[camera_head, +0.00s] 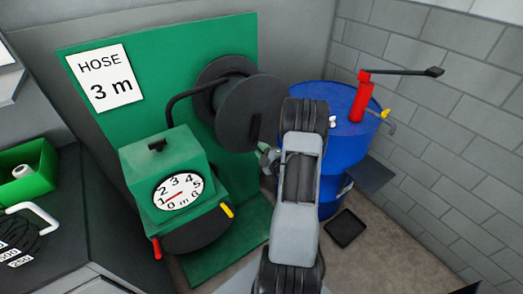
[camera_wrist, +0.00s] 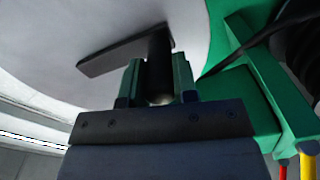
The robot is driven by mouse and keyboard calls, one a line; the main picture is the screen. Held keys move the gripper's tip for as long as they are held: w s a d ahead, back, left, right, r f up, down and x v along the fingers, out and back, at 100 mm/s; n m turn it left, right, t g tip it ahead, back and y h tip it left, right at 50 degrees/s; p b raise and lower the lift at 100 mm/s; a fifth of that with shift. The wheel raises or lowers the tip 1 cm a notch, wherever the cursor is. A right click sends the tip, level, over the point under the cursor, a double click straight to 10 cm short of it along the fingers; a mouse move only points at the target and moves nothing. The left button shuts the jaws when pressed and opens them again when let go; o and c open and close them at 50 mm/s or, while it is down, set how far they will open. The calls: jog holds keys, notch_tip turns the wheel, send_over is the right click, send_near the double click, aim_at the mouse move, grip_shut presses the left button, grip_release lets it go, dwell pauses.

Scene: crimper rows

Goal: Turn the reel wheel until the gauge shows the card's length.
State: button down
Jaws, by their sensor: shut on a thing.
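The white card (camera_head: 103,77) on the green panel reads "HOSE 3 m". The round white gauge (camera_head: 178,191) sits on the green housing; its red needle points lower left, seemingly between 0 and 1. The dark reel wheel (camera_head: 248,112) is right of the housing, partly covered by my arm. My gripper (camera_head: 268,158) is mostly hidden beside the wheel's lower edge in the head view. In the wrist view my gripper (camera_wrist: 157,88) is shut on a dark upright handle (camera_wrist: 159,62). A dark flat bar (camera_wrist: 115,53) extends left from the handle, before a pale round surface (camera_wrist: 70,25).
A blue drum (camera_head: 345,140) with a red pump (camera_head: 362,97) and long lever stands right of my arm. A black hose (camera_head: 178,100) loops from the reel to the housing. A green bin (camera_head: 25,172) sits on the left counter. A dark tray (camera_head: 345,228) lies on the floor.

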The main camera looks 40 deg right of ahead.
jog(key=c, duration=0.9)
grip_release()
jog(key=s+a+b, duration=0.1)
jog(key=s, duration=1.3)
jog(key=shift+a+b, duration=0.15)
jog(key=shift+b, duration=0.25)
jog(key=shift+w, duration=0.1)
